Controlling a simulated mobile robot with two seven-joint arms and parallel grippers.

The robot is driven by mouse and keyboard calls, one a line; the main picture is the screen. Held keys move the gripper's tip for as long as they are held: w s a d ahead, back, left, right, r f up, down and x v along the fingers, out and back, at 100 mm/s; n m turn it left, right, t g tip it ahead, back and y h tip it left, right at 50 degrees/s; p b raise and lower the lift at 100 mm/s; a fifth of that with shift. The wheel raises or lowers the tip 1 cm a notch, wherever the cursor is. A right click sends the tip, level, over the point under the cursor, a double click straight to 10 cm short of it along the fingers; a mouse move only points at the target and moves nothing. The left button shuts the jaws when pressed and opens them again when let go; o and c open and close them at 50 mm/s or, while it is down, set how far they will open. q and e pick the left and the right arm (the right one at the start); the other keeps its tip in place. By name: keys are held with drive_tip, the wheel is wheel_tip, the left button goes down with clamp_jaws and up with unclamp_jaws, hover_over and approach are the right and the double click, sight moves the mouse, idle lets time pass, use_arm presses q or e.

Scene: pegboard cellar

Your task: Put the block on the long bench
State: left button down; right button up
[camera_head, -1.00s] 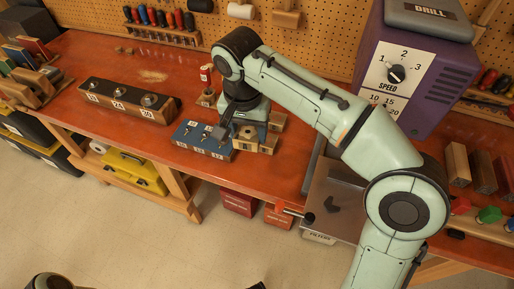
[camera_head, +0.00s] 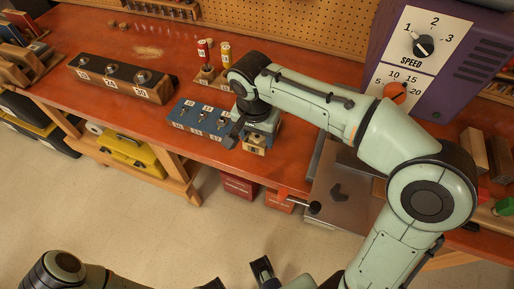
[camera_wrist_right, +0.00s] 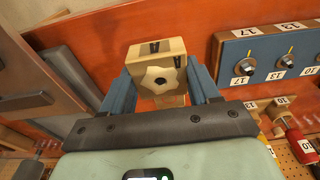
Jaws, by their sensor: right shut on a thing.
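The block (camera_wrist_right: 160,75) is pale wood with a dark mark on one face and a star-shaped detail around a dark hole on another. My right gripper (camera_wrist_right: 162,92) is shut on it, a blue finger on each side. In the head view, the block (camera_head: 254,150) shows below my right gripper (camera_head: 252,139), over the front edge of the long orange-red bench (camera_head: 140,120). I cannot tell whether it touches the bench. Dark finger-like parts, perhaps my left gripper (camera_head: 240,276), show at the bottom edge, mostly cut off.
A blue switch box (camera_head: 200,118) stands just left of the block. A dark box with knobs (camera_head: 125,80) is farther left. Red and yellow-handled tools (camera_head: 215,60) stand behind. A purple drill unit (camera_head: 455,60) and a metal plate (camera_head: 340,195) are at right. Bare bench lies at left.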

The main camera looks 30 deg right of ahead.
sight(257, 146)
drive_tip(key=shift+f+b, duration=0.4)
drive_tip(key=shift+f, duration=2.2)
drive_tip(key=shift+f, duration=0.2)
drive_tip(key=o, duration=1.1)
drive_tip(key=shift+c, duration=0.2)
drive_tip(key=shift+r, duration=0.15)
drive_tip(key=shift+r, duration=0.3)
drive_tip(key=r, duration=0.4)
drive_tip(key=r+p, duration=0.1)
drive_tip(key=r, duration=0.2)
drive_tip(key=s+a+r+p, duration=0.1)
drive_tip(key=r, duration=0.3)
drive_tip(key=shift+a+r, duration=0.1)
drive_tip(key=shift+r, duration=0.2)
